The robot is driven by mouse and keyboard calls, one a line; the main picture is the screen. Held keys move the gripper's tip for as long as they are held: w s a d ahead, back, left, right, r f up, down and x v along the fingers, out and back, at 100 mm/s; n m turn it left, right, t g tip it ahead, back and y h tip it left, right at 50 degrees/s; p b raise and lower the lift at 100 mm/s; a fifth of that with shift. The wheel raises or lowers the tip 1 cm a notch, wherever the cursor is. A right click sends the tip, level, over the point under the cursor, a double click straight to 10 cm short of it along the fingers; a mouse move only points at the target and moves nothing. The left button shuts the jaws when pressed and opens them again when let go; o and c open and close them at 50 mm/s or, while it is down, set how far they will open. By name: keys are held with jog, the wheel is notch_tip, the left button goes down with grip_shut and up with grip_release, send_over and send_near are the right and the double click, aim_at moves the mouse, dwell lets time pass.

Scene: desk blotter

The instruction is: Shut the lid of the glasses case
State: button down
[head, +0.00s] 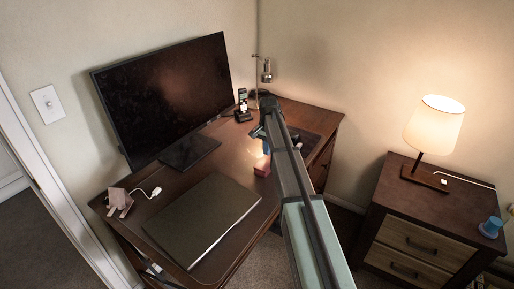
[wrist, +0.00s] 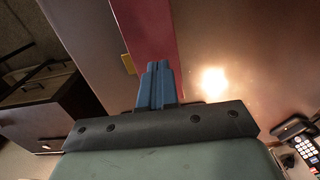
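The glasses case (head: 262,168) is a small red thing on the desk, largely hidden behind my arm in the head view. The lid's angle cannot be read clearly. My gripper (wrist: 157,70) has its blue fingers together with nothing visible between them. The fingertips overlap the case in the wrist view; whether they touch it cannot be told.
A monitor (head: 165,95) stands at the back of the desk, with a phone on a stand (head: 242,103) to its right. A flat dark panel (head: 205,215) lies in front. A white-plugged cable (head: 150,192) lies at left. A nightstand with a lamp (head: 434,125) stands apart at right.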

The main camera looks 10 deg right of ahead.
jog(key=shift+r, duration=2)
